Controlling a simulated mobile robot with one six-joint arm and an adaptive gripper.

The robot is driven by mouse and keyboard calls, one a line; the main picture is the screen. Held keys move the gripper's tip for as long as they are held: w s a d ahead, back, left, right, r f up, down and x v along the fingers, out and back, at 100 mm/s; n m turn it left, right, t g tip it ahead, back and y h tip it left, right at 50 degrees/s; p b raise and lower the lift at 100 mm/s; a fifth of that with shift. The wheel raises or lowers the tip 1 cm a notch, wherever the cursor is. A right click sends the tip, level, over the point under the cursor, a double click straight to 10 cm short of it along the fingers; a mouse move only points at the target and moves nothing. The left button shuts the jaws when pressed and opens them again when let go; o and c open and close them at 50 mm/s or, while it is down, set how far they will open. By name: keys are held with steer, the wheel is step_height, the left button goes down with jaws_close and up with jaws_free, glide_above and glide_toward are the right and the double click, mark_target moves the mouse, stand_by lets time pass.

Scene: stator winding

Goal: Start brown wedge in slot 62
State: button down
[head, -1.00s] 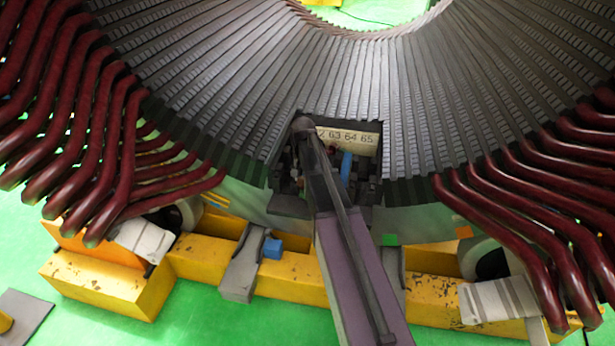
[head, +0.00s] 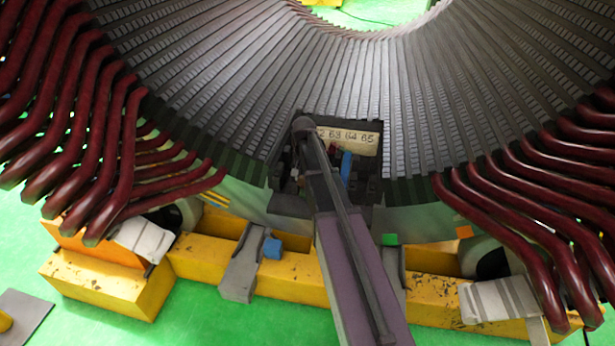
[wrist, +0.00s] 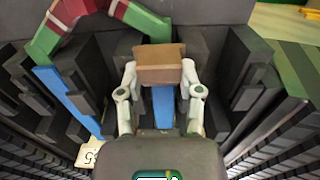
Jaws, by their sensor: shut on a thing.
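My gripper (wrist: 160,90) is shut on the brown wedge (wrist: 159,63), a short brown block held across the fingertips in the wrist view. Dark slot walls and grey blocks surround it; I cannot tell whether the wedge touches a slot. In the head view my arm covers the gripper and the wedge. The cream number label (head: 352,139) reads 63, 64, 65, with a 2 at its left end beside my arm; the rest of that number is hidden. The slot 62 opening itself is not clearly visible. The stator (head: 230,80) curves around the work area.
A blue strip (wrist: 75,100) lies left of the gripper in the wrist view, with green and red blocks (wrist: 138,15) beyond. Dark red coil ends (head: 85,130) crowd both sides in the head view. A yellow base (head: 300,283) stands below the stator.

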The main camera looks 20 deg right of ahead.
steer(key=shift+w+d, duration=0.4)
steer(key=shift+w, duration=0.25)
stand_by(0.3)
steer(key=shift+c, duration=0.9)
jaws_free()
